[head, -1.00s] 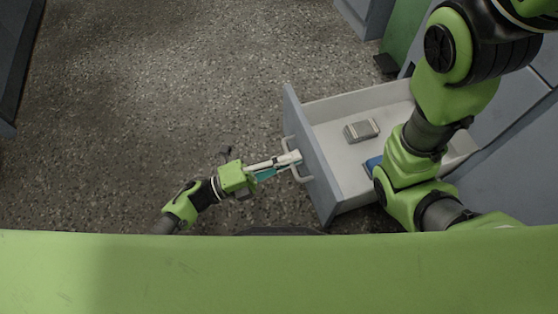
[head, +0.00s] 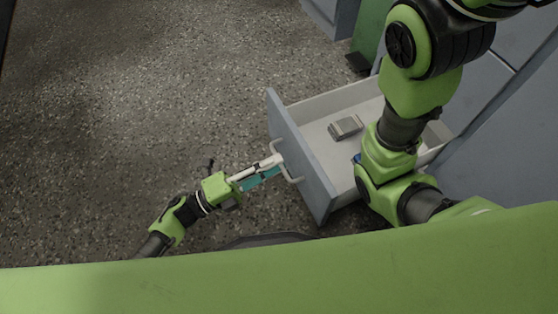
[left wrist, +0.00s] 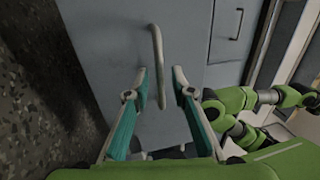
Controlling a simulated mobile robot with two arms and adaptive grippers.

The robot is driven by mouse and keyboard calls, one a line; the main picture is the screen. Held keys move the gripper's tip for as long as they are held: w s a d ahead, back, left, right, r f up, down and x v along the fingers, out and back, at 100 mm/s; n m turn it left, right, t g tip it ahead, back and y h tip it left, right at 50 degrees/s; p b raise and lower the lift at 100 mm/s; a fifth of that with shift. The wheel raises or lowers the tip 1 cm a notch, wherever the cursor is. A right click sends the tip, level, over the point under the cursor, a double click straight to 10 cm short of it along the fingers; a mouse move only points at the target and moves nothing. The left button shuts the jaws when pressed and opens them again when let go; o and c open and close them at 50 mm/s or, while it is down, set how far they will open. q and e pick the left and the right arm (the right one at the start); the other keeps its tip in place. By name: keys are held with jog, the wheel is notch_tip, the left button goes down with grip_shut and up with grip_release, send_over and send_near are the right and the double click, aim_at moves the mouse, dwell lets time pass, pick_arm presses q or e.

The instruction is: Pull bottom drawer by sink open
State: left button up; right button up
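The drawer (head: 302,160) is pulled well out of the grey cabinet, its white inside showing. Its pale bar handle (head: 293,179) is on the front face; it also shows in the left wrist view (left wrist: 157,50). My left gripper (head: 277,160) is at the handle. In the left wrist view its two fingers (left wrist: 160,74) stand apart, one on each side of the handle, with visible gaps. My right arm crosses above the drawer and hides part of its inside; the right gripper is not visible.
A small grey box-like item (head: 345,127) lies in the drawer. A blue item (head: 357,158) there is mostly hidden by my right arm. Other grey cabinet fronts (head: 490,130) stand at the right. The speckled floor (head: 130,100) left of the drawer is clear.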

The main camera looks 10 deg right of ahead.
pick_arm(q)
jog(key=v, duration=1)
jog(key=shift+a+f, duration=0.1)
